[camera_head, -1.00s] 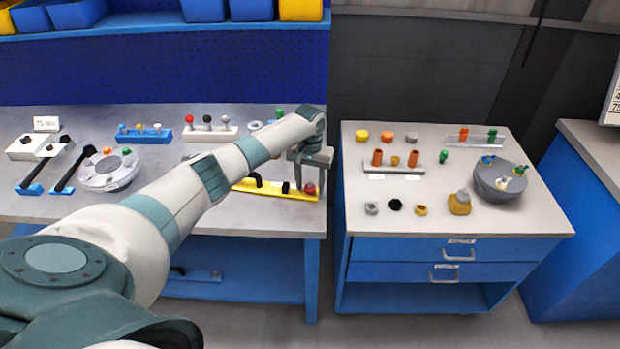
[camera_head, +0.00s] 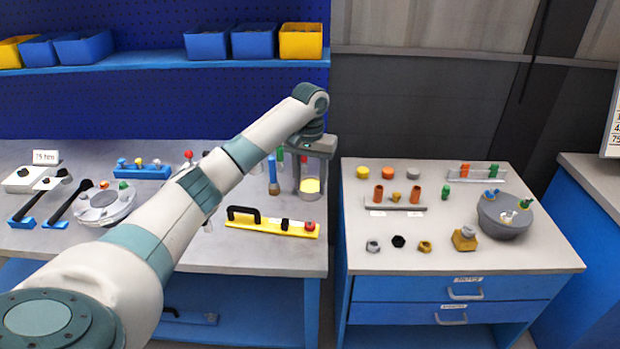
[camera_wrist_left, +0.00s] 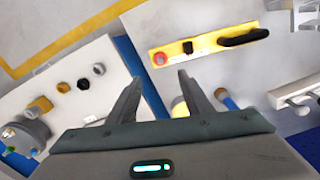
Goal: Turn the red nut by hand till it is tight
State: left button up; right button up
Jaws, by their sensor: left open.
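The red nut (camera_head: 309,226) sits at the right end of a yellow bar (camera_head: 246,226) with a black handle and a small black block. The bar lies near the front right of the left bench. In the left wrist view the red nut (camera_wrist_left: 159,59) shows just beyond the fingertips, with the yellow bar (camera_wrist_left: 205,43) running right from it. My left gripper (camera_head: 311,192) is open and empty, raised above and behind the nut and apart from it. Its spread fingers also show in the left wrist view (camera_wrist_left: 154,76). My right gripper is not in view.
A yellow-topped object (camera_head: 310,186) shows between my left fingers, and a blue-handled tool (camera_head: 272,172) stands beside them. A round grey fixture (camera_head: 103,207) is at the left. The right cabinet (camera_head: 455,262) holds several nuts and fittings, across a gap from the bench.

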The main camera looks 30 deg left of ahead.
pick_arm(q)
jog(key=shift+r, duration=1.4)
jog(key=shift+f, duration=0.1)
